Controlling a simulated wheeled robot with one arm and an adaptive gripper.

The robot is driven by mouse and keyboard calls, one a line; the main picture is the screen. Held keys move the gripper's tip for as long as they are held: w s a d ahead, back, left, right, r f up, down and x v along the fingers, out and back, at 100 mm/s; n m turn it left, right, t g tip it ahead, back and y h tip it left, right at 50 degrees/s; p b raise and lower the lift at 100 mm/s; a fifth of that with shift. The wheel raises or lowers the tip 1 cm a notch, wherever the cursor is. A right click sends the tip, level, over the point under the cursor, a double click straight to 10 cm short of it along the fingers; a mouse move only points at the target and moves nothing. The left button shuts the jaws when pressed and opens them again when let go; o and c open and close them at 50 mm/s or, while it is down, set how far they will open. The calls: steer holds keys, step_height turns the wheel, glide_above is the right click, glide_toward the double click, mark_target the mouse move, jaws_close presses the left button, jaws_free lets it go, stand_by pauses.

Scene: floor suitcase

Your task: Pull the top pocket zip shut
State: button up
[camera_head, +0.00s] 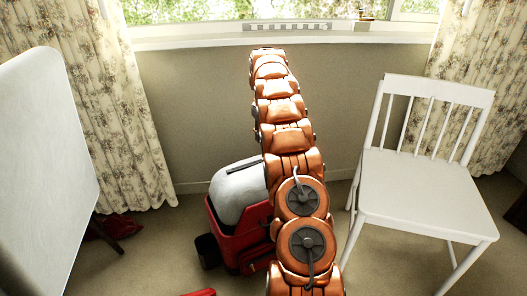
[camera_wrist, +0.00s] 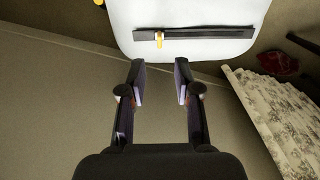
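The pale grey-white suitcase (camera_head: 240,190) stands on the floor left of my arm in the head view, with a rounded top. Its pale face (camera_wrist: 190,14) fills the top of the wrist view. A dark straight zip strip (camera_wrist: 215,34) runs across it, and a small yellow pull tab (camera_wrist: 159,38) hangs near the strip's left end. My gripper (camera_wrist: 160,75) is open and empty, its two fingers apart and pointing towards the strip. In the picture, the tab lies just beyond the fingertips, between their lines, with a visible gap. My gripper is hidden in the head view.
A white chair (camera_head: 425,190) stands at the right. A large white panel (camera_head: 45,150) stands at the left. A red item (camera_head: 115,228) lies on the floor by the curtain (camera_head: 110,110). A window sill (camera_head: 200,42) runs along the back wall. Carpet (camera_head: 395,265) is clear beside the chair.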

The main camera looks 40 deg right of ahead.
steer(key=shift+f+b, duration=1.2)
steer(key=shift+f, duration=2.7)
jaws_close()
